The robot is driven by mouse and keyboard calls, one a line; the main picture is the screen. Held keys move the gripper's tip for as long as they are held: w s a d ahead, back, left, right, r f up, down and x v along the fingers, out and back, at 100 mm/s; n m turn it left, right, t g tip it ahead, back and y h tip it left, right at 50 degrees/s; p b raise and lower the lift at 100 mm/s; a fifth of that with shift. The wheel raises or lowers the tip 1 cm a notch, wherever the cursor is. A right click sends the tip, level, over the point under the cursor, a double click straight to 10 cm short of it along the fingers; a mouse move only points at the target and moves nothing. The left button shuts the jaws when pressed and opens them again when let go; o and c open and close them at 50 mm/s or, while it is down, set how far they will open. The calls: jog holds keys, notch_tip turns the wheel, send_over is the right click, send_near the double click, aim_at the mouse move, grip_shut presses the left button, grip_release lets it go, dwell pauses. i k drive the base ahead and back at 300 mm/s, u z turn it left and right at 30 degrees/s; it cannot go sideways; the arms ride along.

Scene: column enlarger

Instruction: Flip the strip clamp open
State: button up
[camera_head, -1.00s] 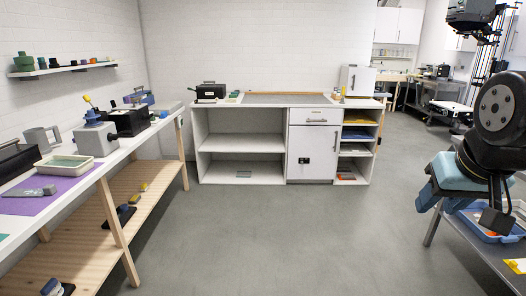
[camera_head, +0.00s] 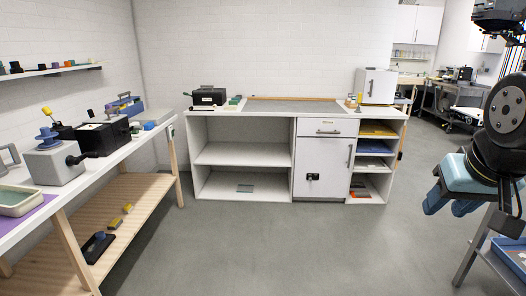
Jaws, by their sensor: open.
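I cannot make out the strip clamp for certain at this distance. A black box with a handle on top (camera_head: 207,96) stands at the left end of the white cabinet's top (camera_head: 228,114). Another black box (camera_head: 103,134) stands on the left bench. My gripper (camera_head: 447,203), with blue fingers, hangs at the right edge of the view. Its fingers are apart and nothing shows between them. It is far from the cabinet and the left bench. Part of my arm is cut off by the frame edge.
The left bench (camera_head: 150,137) also carries a grey box with a dark lever (camera_head: 55,162) and a cream tray (camera_head: 18,201). A grey table with a blue tray (camera_head: 509,254) stands at the right, near my arm. The floor (camera_head: 310,245) ahead is clear.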

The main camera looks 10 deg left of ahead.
aim_at(90, 113)
jog(key=z, duration=0.05)
jog(key=i, duration=4.85)
jog(key=u, duration=1.35)
jog(key=i, duration=0.15)
jog(key=u, duration=1.95)
